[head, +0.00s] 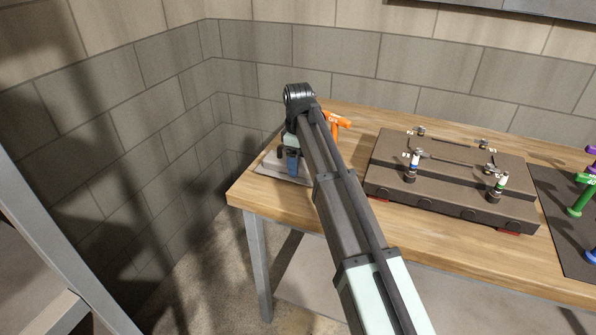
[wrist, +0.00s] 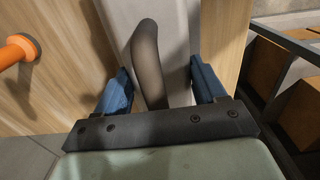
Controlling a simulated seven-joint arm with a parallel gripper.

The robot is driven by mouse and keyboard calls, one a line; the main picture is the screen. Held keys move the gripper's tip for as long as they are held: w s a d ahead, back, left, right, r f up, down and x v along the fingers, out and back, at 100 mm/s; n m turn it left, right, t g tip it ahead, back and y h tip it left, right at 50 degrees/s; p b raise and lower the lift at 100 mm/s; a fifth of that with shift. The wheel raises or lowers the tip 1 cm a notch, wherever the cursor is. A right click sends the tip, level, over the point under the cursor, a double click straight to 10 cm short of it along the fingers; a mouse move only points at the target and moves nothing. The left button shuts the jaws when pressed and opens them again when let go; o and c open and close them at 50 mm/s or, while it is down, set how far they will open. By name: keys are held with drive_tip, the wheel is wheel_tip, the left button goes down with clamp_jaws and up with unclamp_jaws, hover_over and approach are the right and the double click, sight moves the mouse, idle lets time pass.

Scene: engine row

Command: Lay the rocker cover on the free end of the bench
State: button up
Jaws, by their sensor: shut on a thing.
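My gripper (wrist: 160,76) has blue fingers and is shut on the rocker cover. In the wrist view a dark curved piece (wrist: 148,50), apparently its handle, rises between the fingers. A pale grey strip, which looks like the rocker cover (wrist: 178,40), runs under it with bench wood on both sides. In the head view my gripper (head: 292,160) is low over the left end of the bench (head: 248,190). A flat grey piece (head: 268,168) shows there beneath the fingers; my arm hides much of it, and I cannot tell whether it touches the wood.
An orange-handled tool (head: 338,120) stands close by, just right of my gripper. The brown engine block (head: 450,195) sits mid-bench with valve parts on top. A dark mat (head: 560,220) with coloured tools lies at the right. The bench's left edge is close to my gripper; walls stand behind.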

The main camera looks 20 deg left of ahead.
drive_tip(key=shift+f, duration=1.8)
drive_tip(key=shift+f, duration=0.1)
drive_tip(key=o, duration=1.7)
wheel_tip(320, 180, up, 12)
drive_tip(key=shift+r, duration=0.1)
